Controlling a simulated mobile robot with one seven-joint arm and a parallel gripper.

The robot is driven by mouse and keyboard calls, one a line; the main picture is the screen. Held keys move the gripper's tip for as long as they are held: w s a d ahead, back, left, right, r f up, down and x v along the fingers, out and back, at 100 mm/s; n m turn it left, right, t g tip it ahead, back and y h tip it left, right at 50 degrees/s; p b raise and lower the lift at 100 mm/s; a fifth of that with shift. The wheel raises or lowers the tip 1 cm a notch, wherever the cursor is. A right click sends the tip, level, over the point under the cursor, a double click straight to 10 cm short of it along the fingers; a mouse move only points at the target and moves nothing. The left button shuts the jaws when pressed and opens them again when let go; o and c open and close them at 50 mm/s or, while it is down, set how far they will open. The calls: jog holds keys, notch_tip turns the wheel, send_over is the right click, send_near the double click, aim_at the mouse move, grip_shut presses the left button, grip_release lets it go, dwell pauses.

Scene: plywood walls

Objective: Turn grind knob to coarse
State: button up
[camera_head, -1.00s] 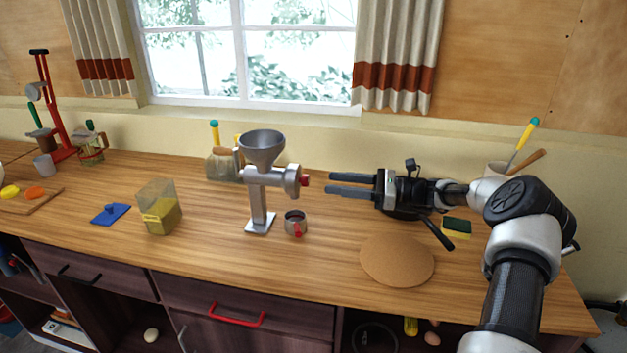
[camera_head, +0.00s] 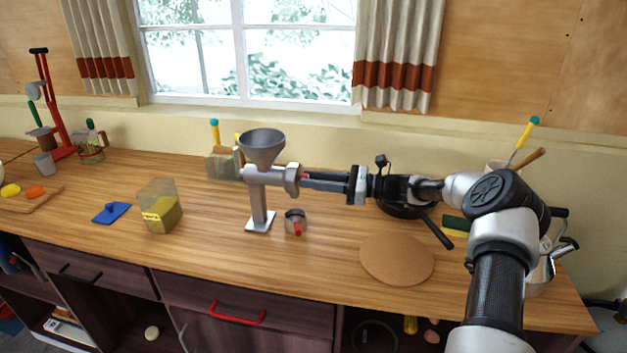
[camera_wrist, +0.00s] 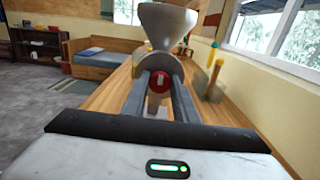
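The grey metal grinder (camera_head: 258,190) stands upright on the counter, with a wide funnel on top. Its red knob (camera_wrist: 160,82) faces my gripper and has a small white mark. In the head view the knob is mostly hidden by my fingers. My gripper (camera_head: 305,181) reaches in from the right, level with the knob. In the wrist view my gripper (camera_wrist: 159,84) has its two fingers apart, one on each side of the knob, with a narrow gap seeming to show. The mark's exact setting is too small to read.
A small metal cup (camera_head: 295,222) with a red handle stands below the knob. A round cork mat (camera_head: 397,259) lies front right. A dark pan (camera_head: 400,209) is behind my gripper. A clear container (camera_head: 160,207) and a blue lid (camera_head: 111,213) lie to the left.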

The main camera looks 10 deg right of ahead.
jog(key=shift+n, duration=0.3)
jog(key=shift+s+f+n+b, duration=0.1)
jog(key=shift+f+n+b, duration=0.05)
jog(key=shift+n+b, duration=4)
jog(key=shift+s+f+n+b, duration=0.1)
jog(key=shift+n+b, duration=3.65)
jog(key=shift+n, duration=0.7)
jog(key=shift+r, duration=0.1)
jog(key=o, duration=1)
jog(key=p+v, duration=0.2)
jog(key=v, duration=1.5)
jog(key=shift+d, duration=0.15)
